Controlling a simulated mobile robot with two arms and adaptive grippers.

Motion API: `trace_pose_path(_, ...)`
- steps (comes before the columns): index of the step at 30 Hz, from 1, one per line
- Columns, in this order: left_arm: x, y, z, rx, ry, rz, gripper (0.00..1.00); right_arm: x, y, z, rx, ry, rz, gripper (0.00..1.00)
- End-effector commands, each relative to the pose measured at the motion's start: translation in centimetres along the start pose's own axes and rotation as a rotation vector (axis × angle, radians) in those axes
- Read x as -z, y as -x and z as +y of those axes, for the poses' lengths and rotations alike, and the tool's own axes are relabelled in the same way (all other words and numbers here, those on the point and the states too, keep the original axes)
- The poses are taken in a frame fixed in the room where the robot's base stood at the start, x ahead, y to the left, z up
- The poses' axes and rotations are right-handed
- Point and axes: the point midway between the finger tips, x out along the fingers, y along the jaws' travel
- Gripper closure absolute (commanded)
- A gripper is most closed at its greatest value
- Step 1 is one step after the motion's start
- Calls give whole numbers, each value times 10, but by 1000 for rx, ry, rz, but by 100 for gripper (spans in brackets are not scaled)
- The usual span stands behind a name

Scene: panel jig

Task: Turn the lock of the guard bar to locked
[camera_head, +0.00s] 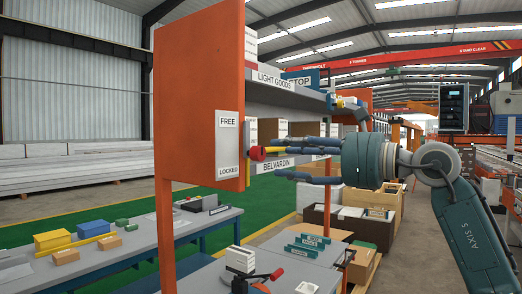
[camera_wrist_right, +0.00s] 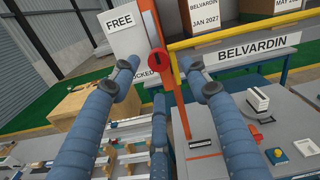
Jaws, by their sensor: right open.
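The lock of the guard bar is a round red piece (camera_head: 257,153) at the edge of the orange upright panel. It also shows red in the wrist view (camera_wrist_right: 159,62). A white plate (camera_head: 228,147) beside it reads FREE at the top and LOCKED at the bottom. The yellow guard bar (camera_wrist_right: 245,35) runs right from the lock in the wrist view. I cannot tell clearly which word the lock points to. My right gripper (camera_head: 292,160) is open, its blue fingers reaching left toward the lock. In the wrist view the lock appears between the fingertips (camera_wrist_right: 166,78); contact is not clear. My left gripper is out of view.
The orange panel (camera_head: 195,95) stands left of the lock. Shelves with boxes and a BELVARDIN label (camera_head: 276,164) lie behind the gripper. A grey table (camera_head: 120,243) with yellow blocks stands lower left. A grey bench (camera_head: 205,278) with small devices is below.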

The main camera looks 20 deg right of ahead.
Motion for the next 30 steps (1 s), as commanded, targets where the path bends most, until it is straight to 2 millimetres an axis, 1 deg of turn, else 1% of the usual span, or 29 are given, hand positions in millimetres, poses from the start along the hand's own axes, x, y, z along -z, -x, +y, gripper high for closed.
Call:
trace_pose_path(1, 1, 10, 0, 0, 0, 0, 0, -5, -12, 0, -5, -3, -1, 54)
trace_pose_path(6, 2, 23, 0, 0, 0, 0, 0, -4, -44, 0, -5, -5, -1, 54)
trace_pose_path(9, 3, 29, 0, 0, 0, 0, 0, -4, -58, 0, -4, -5, -1, 54)
trace_pose_path(12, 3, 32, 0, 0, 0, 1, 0, -3, -67, 0, -2, -4, -2, 54)
trace_pose_path(15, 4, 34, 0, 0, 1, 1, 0, -1, -73, 0, -2, -3, -2, 54)
trace_pose_path(23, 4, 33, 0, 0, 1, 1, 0, 0, -74, 0, -1, -3, -1, 54)
trace_pose_path(24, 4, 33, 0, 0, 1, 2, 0, 0, -74, 0, -1, -3, -1, 56)
trace_pose_path(26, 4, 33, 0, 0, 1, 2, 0, 0, -74, 0, -1, -3, -2, 68)
trace_pose_path(27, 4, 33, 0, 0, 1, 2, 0, 0, -74, 0, -1, -3, -2, 76)
trace_pose_path(29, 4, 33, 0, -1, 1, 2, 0, 0, -74, 0, -1, -3, -2, 88)
trace_pose_path(30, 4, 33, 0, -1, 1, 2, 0, 0, -74, 0, -1, -3, -1, 96)
